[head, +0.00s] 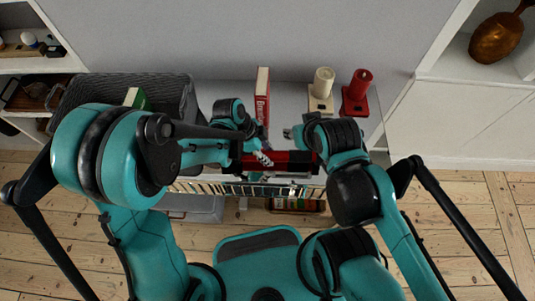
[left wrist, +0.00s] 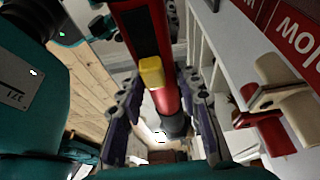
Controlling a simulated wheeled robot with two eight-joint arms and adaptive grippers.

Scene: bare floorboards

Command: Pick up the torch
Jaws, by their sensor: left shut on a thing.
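The torch (head: 280,158) is a red and black cylinder, lying level across the middle of the head view at the shelf's front edge. In the left wrist view the torch (left wrist: 166,99) shows a black panel, a yellow button and a dark end. My left gripper (head: 262,158) is shut on it. In the left wrist view the fingers of my left gripper (left wrist: 158,112) lie on both sides of the red barrel. My right gripper (head: 291,133) is just behind the torch's right part, mostly hidden by its own arm; its opening is unclear.
A red book (head: 262,95) stands upright behind the torch. A cream cylinder on a base (head: 322,92) and a red one (head: 357,93) stand to its right. A dark woven basket (head: 172,92) is at left. A slatted rack (head: 230,188) is below the torch.

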